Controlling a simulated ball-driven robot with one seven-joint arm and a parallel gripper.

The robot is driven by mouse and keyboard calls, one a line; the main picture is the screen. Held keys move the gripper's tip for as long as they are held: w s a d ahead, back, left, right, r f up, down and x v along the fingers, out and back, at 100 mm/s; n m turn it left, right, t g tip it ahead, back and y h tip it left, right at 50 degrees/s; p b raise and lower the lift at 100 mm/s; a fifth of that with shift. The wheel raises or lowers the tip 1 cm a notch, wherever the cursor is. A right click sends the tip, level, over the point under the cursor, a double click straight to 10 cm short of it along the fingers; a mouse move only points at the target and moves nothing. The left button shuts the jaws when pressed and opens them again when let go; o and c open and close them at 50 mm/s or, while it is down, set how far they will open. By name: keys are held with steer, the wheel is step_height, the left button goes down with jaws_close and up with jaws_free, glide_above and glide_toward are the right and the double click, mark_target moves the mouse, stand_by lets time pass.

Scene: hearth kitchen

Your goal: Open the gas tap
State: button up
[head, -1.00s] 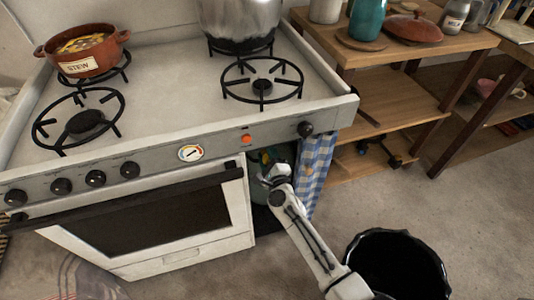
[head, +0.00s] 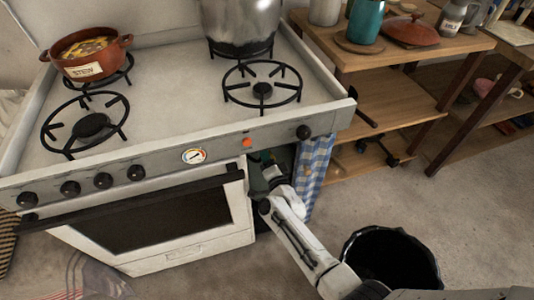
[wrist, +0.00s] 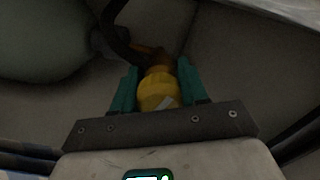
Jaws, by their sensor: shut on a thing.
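My gripper (wrist: 158,90) is inside the cupboard bay to the right of the oven. In the wrist view its two green fingers stand on either side of a yellow tap knob (wrist: 157,88) and are shut on it. A brass fitting (wrist: 150,55) and a dark hose (wrist: 112,25) show beyond the knob. A grey-green gas cylinder (wrist: 40,40) stands to the left, partly out of view. In the head view my gripper (head: 270,166) is at the bay's opening, and the knob is mostly hidden by it.
The white stove (head: 180,110) with its oven door (head: 160,220) borders the bay on the left. A blue checked curtain (head: 313,165) hangs at the bay's right edge. A pot of stew (head: 88,52) and a large metal pot (head: 240,25) stand on top.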

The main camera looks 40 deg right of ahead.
steer(key=shift+a+f+n+p, duration=0.15)
steer(key=shift+n+p, duration=0.3)
steer(key=shift+n, duration=1.65)
steer(key=o, duration=0.9)
steer(key=shift+c, duration=0.2)
steer(key=shift+o, duration=1)
steer(key=p+v, duration=0.3)
steer(key=v, duration=0.7)
steer(key=shift+s+p, duration=0.4)
steer(key=shift+a, duration=0.15)
